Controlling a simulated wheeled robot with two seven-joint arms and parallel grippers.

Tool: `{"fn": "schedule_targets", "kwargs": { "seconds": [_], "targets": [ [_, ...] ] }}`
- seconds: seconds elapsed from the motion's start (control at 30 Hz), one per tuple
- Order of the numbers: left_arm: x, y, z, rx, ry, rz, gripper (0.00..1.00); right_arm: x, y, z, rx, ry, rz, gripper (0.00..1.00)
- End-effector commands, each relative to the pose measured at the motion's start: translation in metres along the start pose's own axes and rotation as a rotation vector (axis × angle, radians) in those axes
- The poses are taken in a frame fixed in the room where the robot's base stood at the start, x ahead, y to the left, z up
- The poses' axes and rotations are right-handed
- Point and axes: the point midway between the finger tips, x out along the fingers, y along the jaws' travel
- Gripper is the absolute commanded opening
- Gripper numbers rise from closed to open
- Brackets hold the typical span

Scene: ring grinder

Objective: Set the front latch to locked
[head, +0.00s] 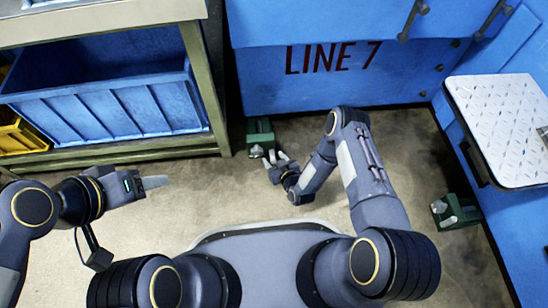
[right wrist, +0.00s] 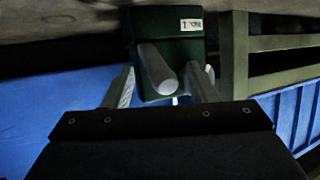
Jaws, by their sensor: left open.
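A green latch block (head: 260,138) with a pale lever stands on the floor below the blue LINE 7 machine. My right gripper (head: 281,159) is just in front of it. In the right wrist view, the green block (right wrist: 183,20) has a small white label, and its rounded grey lever (right wrist: 158,70) points toward the camera. My right gripper (right wrist: 165,88) is open, with its fingers on either side of the lever and apart from it. A second green latch block (head: 456,211) with pale levers is at the right. My left gripper (head: 154,183) is open and empty at the left.
The blue LINE 7 machine (head: 400,80) closes off the back. A workbench frame (head: 205,85) with a blue bin (head: 110,105) stands at the left, and a yellow bin (head: 22,135) is beside it. A white-topped tray (head: 500,115) juts out at the right. The floor between is clear.

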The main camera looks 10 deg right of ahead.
Motion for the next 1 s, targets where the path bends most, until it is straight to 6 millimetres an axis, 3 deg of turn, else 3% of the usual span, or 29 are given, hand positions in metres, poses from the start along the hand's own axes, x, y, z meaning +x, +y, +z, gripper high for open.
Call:
{"fn": "schedule_targets", "kwargs": {
  "seconds": [0.07,0.43,0.73,1.0],
  "targets": [
    [0.0,0.0,0.0,0.0,0.0,0.0,0.52,0.0,0.0,0.0,0.0,0.0,0.0,0.47],
    [0.0,0.0,0.0,0.0,0.0,0.0,0.52,0.0,0.0,0.0,0.0,0.0,0.0,0.0],
    [-0.003,0.001,-0.001,0.0,0.0,0.0,0.52,0.0,0.001,-0.004,0.006,-0.02,-0.003,0.0],
    [-0.013,0.006,-0.007,0.0,0.0,0.0,0.52,0.0,0.002,-0.016,0.05,-0.149,-0.018,0.0]
  ]
}}
